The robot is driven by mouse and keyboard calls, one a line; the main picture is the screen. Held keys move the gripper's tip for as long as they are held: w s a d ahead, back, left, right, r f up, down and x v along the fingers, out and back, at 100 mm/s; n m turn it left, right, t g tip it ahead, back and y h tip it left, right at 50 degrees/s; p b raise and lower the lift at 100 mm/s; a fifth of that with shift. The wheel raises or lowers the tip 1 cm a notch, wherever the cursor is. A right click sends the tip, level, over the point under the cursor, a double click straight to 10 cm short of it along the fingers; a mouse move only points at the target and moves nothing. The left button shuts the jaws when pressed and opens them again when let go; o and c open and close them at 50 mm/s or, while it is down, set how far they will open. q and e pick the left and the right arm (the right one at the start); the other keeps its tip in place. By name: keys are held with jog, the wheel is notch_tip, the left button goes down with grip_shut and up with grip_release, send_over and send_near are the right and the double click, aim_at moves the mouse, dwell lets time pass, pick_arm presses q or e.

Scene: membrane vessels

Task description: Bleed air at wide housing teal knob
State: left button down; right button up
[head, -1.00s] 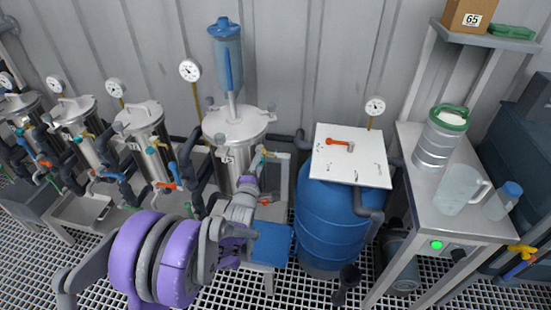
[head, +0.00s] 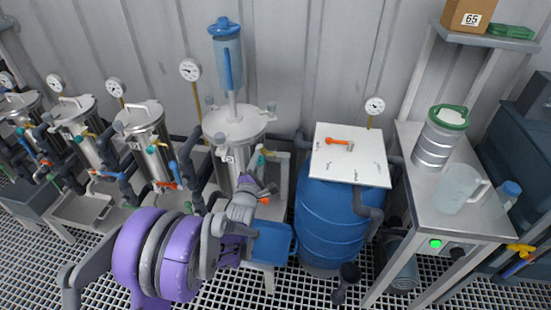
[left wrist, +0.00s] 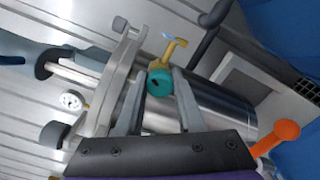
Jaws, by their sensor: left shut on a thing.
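The wide housing (head: 237,135) is a steel vessel with a clamped lid in the middle of the head view. In the left wrist view its steel body (left wrist: 215,100) lies behind the fingers. The teal knob (left wrist: 159,84) shows there between my left gripper's fingertips (left wrist: 158,92), with a small brass fitting (left wrist: 175,47) beside it. My left gripper is shut on the teal knob. In the head view my left gripper (head: 252,186) is at the front of the wide housing and mostly hides the knob. My right gripper is not in view.
Several narrower steel housings (head: 150,135) with gauges stand to the left. A blue barrel (head: 325,225) with a white board (head: 350,155) on top stands to the right. An orange handle (left wrist: 277,137) is close to my left gripper. A steel table (head: 440,220) holds containers.

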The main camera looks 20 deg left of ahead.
pick_arm(q)
jog(key=m, duration=0.3)
jog(key=shift+b, duration=0.35)
jog(key=m, duration=0.4)
jog(key=shift+b, duration=0.4)
jog(key=m+b, duration=0.1)
jog(key=m, duration=0.5)
jog(key=shift+c, duration=2.4)
grip_release()
